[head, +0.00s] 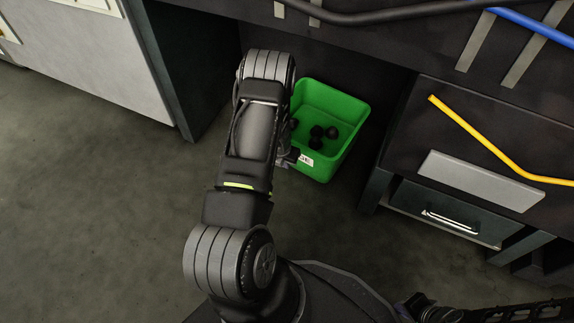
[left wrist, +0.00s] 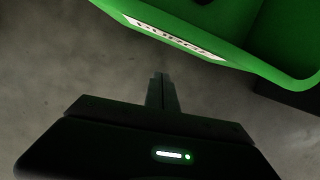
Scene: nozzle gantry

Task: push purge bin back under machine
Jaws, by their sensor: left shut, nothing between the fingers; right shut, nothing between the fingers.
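My left gripper (head: 289,158) is at the bin's near left side, partly hidden by my arm. In the left wrist view its fingers (left wrist: 160,80) are together and empty, pointing at the labelled wall; I cannot tell if they touch it. My right gripper (head: 413,304) is low at the right, shut, away from the bin.
A dark cabinet side with a pale panel (head: 100,60) bounds the gap at left. A drawer unit (head: 445,212) with a yellow tube (head: 485,145) bounds it at right. The machine's dark front overhangs the bin. Open floor (head: 90,220) lies at left.

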